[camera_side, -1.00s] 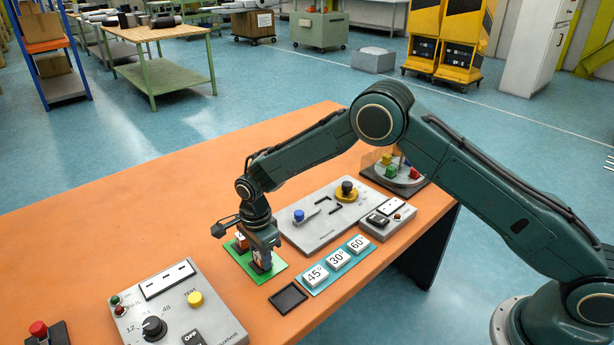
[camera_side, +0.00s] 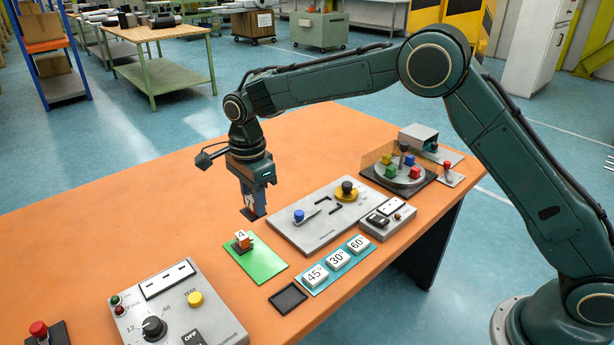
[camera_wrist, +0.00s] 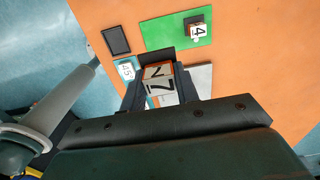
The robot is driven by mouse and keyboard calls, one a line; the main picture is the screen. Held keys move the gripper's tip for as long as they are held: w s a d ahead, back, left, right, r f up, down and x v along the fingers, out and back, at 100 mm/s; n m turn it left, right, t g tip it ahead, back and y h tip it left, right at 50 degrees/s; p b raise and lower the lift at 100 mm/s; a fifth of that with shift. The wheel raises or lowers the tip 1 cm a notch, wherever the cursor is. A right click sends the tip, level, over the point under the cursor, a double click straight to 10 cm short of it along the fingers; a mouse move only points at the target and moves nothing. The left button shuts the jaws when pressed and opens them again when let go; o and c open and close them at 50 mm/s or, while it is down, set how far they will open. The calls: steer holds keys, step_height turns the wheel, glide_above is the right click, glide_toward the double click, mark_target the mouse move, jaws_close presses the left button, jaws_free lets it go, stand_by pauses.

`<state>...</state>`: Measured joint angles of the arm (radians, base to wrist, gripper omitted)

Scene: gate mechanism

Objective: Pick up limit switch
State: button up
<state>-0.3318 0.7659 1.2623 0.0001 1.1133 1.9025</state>
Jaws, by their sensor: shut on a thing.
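The limit switch (camera_wrist: 157,84), a small orange and white block with a dark 7 on its white face, is between the fingers of my gripper (camera_side: 253,209). My gripper is shut on it, and the wrist view shows a finger on each side. In the side view the switch (camera_side: 249,202) is mostly hidden by the fingers. They hold it above the orange table, clear of the green mat (camera_side: 263,266). A similar block marked 4 (camera_side: 241,240) stands on the far left part of that mat.
A grey panel (camera_side: 318,235) with blue and yellow knobs lies right of the mat. A black-rimmed tray (camera_side: 288,298) and angle tiles (camera_side: 337,257) are at the front. A control box (camera_side: 175,310) stands front left. The table's far left is bare.

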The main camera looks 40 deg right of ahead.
steer(key=shift+r, duration=1.55)
steer(key=shift+d, duration=0.1)
steer(key=w+d+f, duration=0.1)
steer(key=d+f, duration=0.2)
steer(key=d, duration=0.6)
steer(key=w+d+f, duration=0.2)
steer(key=d+f, duration=0.2)
steer(key=d, duration=0.5)
steer(key=w+d+f, duration=0.1)
steer(key=d+f, duration=0.3)
steer(key=d, duration=0.5)
steer(key=shift+w+f, duration=0.15)
steer(key=shift+w, duration=0.2)
steer(key=shift+d+f, duration=0.1)
steer(key=shift+f, duration=0.05)
steer(key=shift+f, duration=3.3)
steer(key=shift+f, duration=0.2)
